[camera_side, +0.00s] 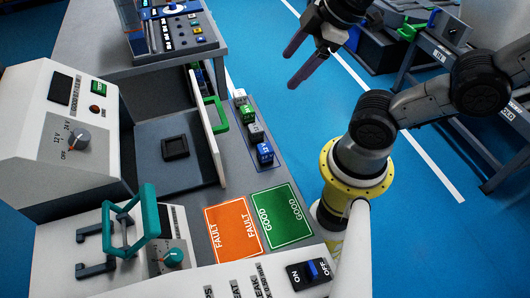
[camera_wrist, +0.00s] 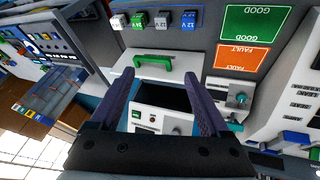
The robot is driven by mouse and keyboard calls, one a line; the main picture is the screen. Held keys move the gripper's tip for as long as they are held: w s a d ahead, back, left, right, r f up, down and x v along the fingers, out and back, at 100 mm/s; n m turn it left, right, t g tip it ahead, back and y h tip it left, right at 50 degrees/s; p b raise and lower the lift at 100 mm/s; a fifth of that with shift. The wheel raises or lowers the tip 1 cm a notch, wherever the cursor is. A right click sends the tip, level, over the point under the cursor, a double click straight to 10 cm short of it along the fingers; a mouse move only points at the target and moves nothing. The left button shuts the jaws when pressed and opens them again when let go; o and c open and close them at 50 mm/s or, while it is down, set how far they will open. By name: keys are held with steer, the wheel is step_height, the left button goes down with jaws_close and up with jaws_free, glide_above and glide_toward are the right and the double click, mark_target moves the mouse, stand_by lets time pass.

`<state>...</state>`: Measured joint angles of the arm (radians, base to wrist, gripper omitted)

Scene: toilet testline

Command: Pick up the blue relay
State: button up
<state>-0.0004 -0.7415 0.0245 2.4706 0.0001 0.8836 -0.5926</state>
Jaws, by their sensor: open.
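The blue relay (camera_side: 265,152) stands in a row of small relays on the bench, at the end nearest the orange and green mats. In the wrist view the blue relay (camera_wrist: 188,19) is at the top, the rightmost of the row, marked 12 V. My gripper (camera_side: 291,70) is open and empty, high up at the top of the side view and well apart from the relay. In the wrist view its two fingers (camera_wrist: 160,75) point up the picture, below the row.
Beside the blue relay stand a grey (camera_side: 255,132), a green (camera_side: 247,113) and a white relay (camera_side: 240,97). The tester's raised lid with its green handle (camera_side: 216,115) is close to the row. The orange FAULT mat (camera_side: 232,233) and green GOOD mat (camera_side: 281,214) are bare.

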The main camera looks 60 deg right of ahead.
steer(key=w+n, duration=0.1)
steer(key=n, duration=0.4)
steer(key=n+g, duration=0.6)
steer(key=n, duration=0.9)
glide_above(265, 148)
step_height(265, 148, down, 12)
step_height(265, 148, down, 14)
steer(key=shift+r, duration=0.1)
jaws_close()
